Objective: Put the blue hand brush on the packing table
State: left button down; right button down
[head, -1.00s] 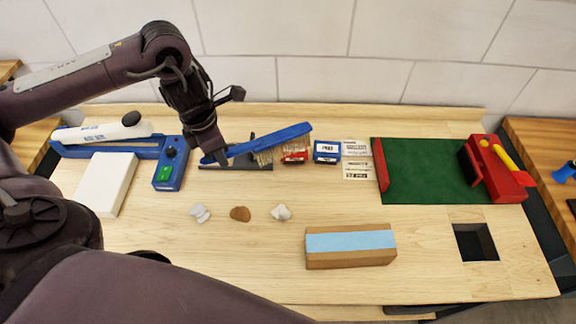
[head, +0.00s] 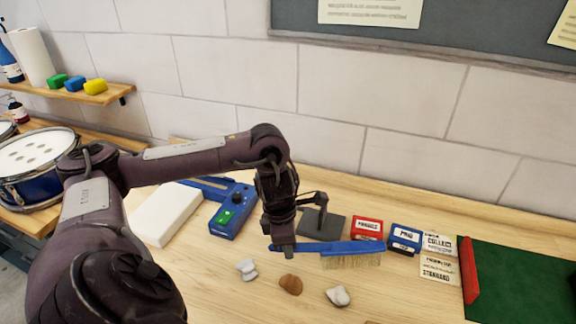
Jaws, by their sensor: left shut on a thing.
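The blue hand brush (head: 352,247) has a long blue handle and pale bristles that point down. It shows in the middle right of the head view. My left gripper (head: 282,250) is shut on the left end of its handle. The brush looks roughly level, at or a little above the wooden bench; I cannot tell if the bristles touch it. My right gripper is not in view. I cannot tell which surface in view is the packing table.
A dark grey stand (head: 320,225) is behind the brush. Red (head: 367,228) and blue (head: 405,238) boxes and cards (head: 438,257) are to its right. Small stones (head: 290,284) lie in front. A white block (head: 167,214) and blue device (head: 232,210) are left. A drum (head: 35,165) stands far left.

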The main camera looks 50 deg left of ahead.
pick_arm(q)
jog(key=shift+f, duration=0.6)
notch_tip(320, 180, down, 4)
jog(key=shift+r+p, duration=0.15)
jog(key=shift+p, duration=0.2)
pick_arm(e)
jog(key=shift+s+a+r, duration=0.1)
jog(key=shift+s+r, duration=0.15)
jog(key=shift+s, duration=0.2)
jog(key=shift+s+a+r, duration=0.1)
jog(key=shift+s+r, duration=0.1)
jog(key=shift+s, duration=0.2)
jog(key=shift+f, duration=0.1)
pick_arm(q)
jog(key=shift+s+f+b, duration=0.25)
jog(key=shift+f+b, duration=0.45)
jog(key=shift+b, duration=0.05)
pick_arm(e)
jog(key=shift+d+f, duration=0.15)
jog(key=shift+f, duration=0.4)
pick_arm(q)
jog(key=c, duration=1.5)
grip_release()
jog(key=shift+c, duration=0.2)
jog(key=shift+o, duration=1.2)
jog(key=shift+w+f, duration=0.1)
jog(key=shift+w, duration=0.1)
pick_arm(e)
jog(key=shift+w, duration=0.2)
